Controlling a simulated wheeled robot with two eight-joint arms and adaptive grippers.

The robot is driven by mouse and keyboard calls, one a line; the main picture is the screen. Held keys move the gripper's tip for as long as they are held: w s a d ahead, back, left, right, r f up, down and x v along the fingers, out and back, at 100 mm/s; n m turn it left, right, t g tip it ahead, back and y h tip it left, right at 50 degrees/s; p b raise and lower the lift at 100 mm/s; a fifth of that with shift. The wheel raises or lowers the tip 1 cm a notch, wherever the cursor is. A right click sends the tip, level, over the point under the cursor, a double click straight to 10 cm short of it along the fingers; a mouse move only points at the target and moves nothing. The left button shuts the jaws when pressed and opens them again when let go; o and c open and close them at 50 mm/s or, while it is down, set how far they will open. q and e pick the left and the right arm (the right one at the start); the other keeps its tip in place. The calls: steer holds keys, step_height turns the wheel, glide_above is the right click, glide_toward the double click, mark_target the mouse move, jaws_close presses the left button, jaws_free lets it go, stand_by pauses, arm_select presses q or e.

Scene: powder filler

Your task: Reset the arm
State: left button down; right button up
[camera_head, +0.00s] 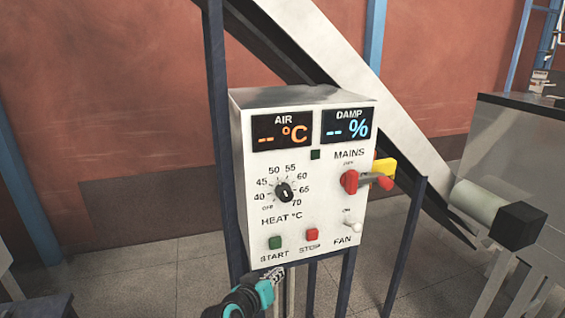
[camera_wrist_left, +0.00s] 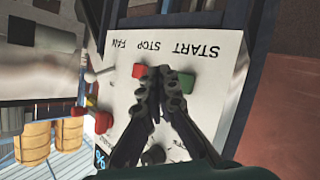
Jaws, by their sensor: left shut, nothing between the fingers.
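My left gripper (camera_head: 275,272) comes in low at the front of the white control box (camera_head: 310,190), just below the green START button (camera_head: 275,242). Its dark fingers are shut and empty. In the left wrist view the closed fingertips (camera_wrist_left: 160,73) appear between the red STOP button (camera_wrist_left: 139,71) and the green START button (camera_wrist_left: 187,82), with the panel upside down. I cannot tell whether they touch the panel. The STOP button (camera_head: 312,234) is clear of the gripper in the head view. My right gripper is not in view.
The box carries a black HEAT knob (camera_head: 284,192), a red MAINS handle (camera_head: 349,182) and a white FAN toggle (camera_head: 352,227). Both displays show dashes. A sloping beam (camera_head: 370,95) passes behind, and a grey machine (camera_head: 515,160) stands at right. Floor at left is open.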

arm_select(q)
steer(key=s+a+f+g+y+b, duration=0.1)
steer(key=s+a+f+y, duration=0.1)
steer(key=s+a, duration=0.3)
steer(key=s+a+f+g+y+b, duration=0.2)
steer(key=s+a+f, duration=0.3)
steer(key=s, duration=0.5)
steer(key=s+a+f+g+y+b, duration=0.1)
steer(key=s+a+f+g+b, duration=0.1)
steer(key=s+a+f, duration=0.2)
steer(key=s+a, duration=0.2)
steer(key=s, duration=0.2)
steer(key=shift+s+y, duration=0.25)
steer(key=shift+y, duration=0.15)
